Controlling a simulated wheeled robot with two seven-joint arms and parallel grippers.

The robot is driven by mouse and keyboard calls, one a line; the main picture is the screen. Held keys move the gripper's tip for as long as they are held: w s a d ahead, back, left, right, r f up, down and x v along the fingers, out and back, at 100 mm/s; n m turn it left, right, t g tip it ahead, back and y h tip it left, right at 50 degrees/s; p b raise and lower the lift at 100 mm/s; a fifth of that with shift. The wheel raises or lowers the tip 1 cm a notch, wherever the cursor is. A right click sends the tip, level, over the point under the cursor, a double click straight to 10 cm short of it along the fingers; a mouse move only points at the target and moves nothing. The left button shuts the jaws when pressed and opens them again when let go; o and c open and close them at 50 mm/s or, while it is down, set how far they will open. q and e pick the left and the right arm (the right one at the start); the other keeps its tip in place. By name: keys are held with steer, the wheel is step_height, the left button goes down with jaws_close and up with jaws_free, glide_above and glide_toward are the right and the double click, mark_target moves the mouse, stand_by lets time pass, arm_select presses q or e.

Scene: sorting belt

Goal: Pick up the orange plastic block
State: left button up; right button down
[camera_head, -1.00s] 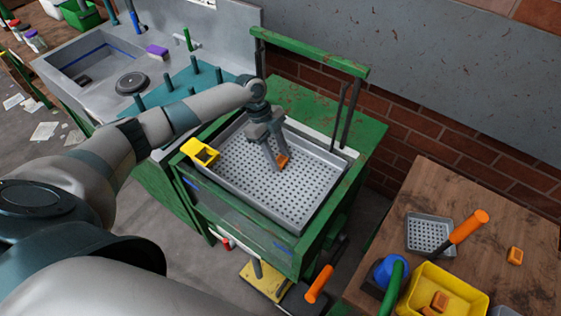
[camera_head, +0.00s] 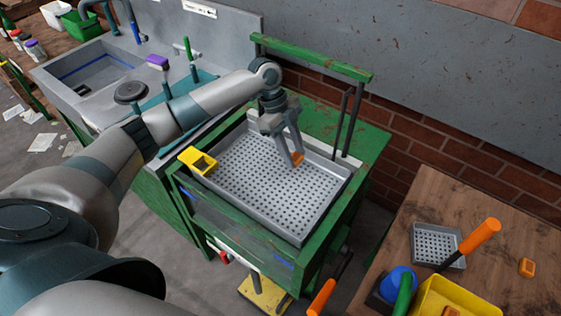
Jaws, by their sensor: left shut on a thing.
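My left gripper (camera_head: 294,160) is above the perforated grey tray (camera_head: 235,211) on the green cart, toward its right back side. It is shut on the orange plastic block (camera_head: 298,158), a small piece that shows at the fingertips. The fingers hide part of the block. The block appears raised a little above the tray floor. My right gripper is not in view.
A yellow holder (camera_head: 197,161) sits at the tray's left corner. A green rail (camera_head: 310,57) stands behind the cart.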

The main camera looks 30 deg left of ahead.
arm_select(q)
steer(key=w+d+r+b, duration=0.2)
steer(key=d+r, duration=0.2)
steer(key=d, duration=0.3)
steer(key=shift+r, duration=0.2)
steer(key=shift+d, duration=0.2)
steer(key=s+d+r+n+t+y, duration=0.2)
steer(key=d+n, duration=0.3)
steer(key=n, duration=0.4)
steer(key=s+d+r+n+t+y+b, duration=0.1)
steer(key=s+d+r+n+t+y, duration=0.1)
steer(key=n, duration=0.8)
steer(key=shift+s+d+r+n+t+y, duration=0.3)
steer(key=shift+s+d+r+t, duration=0.2)
steer(key=shift+s+d+r, duration=1.05)
steer(key=shift+s+d+f, duration=0.35)
steer(key=shift+d, duration=0.05)
